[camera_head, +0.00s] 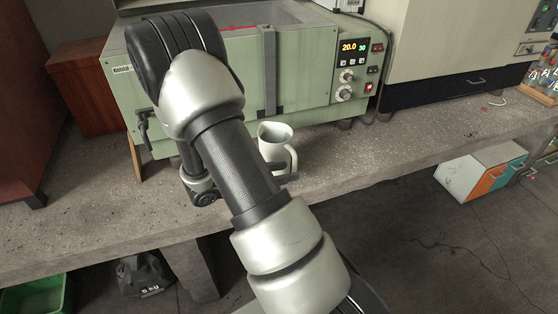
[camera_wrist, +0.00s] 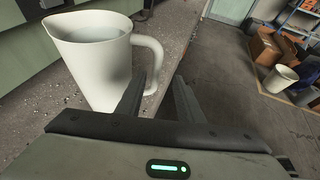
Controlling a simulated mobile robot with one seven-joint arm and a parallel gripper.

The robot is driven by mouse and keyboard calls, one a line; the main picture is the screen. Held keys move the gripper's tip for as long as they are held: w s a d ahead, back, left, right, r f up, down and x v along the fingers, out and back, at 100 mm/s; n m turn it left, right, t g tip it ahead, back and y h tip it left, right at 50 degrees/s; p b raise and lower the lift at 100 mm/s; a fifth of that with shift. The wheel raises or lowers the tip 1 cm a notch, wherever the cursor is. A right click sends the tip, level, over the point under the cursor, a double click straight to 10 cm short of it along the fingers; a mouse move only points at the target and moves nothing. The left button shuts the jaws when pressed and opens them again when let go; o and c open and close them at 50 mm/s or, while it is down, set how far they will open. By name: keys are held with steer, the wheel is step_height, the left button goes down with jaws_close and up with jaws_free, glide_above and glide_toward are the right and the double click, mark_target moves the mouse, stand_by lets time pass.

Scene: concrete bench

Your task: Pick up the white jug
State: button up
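The white jug (camera_head: 275,147) stands upright on the concrete bench, in front of the green oven-like machine. In the wrist view the jug (camera_wrist: 92,68) fills the upper left, with its handle on the right side. My gripper (camera_wrist: 160,82) is open. Its left finger overlaps the lower right of the jug's body, and its right finger is to the right of the handle. The handle shows beyond the gap between the fingers; I cannot tell whether either finger touches the jug. In the head view my arm hides most of the gripper.
The green machine (camera_head: 310,62) stands close behind the jug. The bench (camera_head: 390,150) is clear to the right, and its front edge is near the jug. A wooden box (camera_head: 85,85) is at the left. A white cabinet with an orange drawer (camera_head: 485,172) is below the bench.

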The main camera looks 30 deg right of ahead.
mark_target(295, 166)
steer(key=x, duration=0.3)
steer(key=b+x, duration=0.1)
steer(key=x, duration=0.1)
steer(key=shift+w+d+r, duration=0.1)
steer(key=shift+w, duration=0.3)
steer(key=shift+c, duration=0.3)
jaws_close()
stand_by(0.4)
steer(key=shift+r, duration=0.2)
